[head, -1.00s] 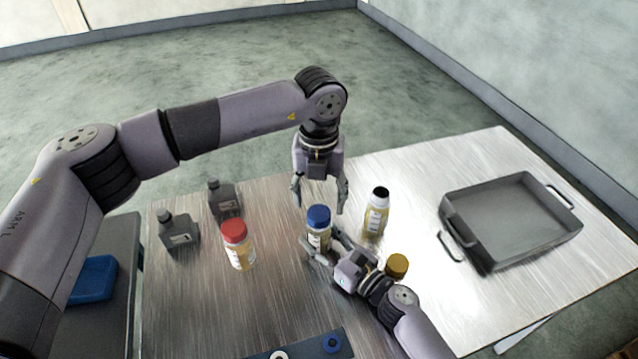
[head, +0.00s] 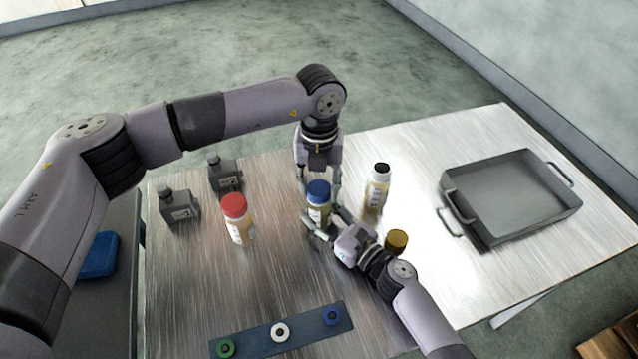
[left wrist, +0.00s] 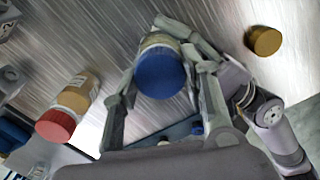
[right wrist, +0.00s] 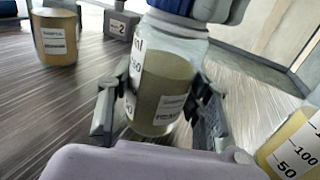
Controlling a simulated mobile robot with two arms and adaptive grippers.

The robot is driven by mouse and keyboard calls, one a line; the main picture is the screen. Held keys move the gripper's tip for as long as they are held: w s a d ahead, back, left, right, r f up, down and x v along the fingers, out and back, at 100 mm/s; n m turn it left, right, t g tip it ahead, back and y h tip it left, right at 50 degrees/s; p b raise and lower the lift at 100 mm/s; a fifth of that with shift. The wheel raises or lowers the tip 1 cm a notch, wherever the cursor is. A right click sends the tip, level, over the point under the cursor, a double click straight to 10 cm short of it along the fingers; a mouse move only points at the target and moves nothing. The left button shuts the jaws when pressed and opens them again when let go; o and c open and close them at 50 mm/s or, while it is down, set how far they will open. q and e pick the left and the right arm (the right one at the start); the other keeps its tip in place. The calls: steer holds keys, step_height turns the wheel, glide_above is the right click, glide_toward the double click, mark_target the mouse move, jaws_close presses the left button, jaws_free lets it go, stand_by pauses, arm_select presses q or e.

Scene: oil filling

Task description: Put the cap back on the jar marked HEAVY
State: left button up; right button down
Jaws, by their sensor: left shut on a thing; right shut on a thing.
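My left gripper (head: 319,190) points down from above, shut on the blue cap, as the left wrist view (left wrist: 160,75) shows. An open jar without a cap (head: 376,192) stands just to the right. An ochre cap (head: 396,239) lies on the table beside my right wrist. I cannot read HEAVY on any label.
A red-capped jar (head: 239,228) stands to the left, with two dark grey bottles (head: 179,207) (head: 224,174) behind it. A grey tray with handles (head: 565,203) is at the right. A dark strip with green, white and blue rings (head: 255,339) lies at the front.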

arm_select(q)
steer(key=c, duration=0.7)
steer(key=m, duration=1)
steer(key=shift+m, duration=0.4)
steer(key=m, duration=0.3)
steer(key=shift+m, duration=0.4)
steer(key=o, duration=1.3)
steer(key=shift+r, duration=2.2)
steer(key=shift+c, duration=0.4)
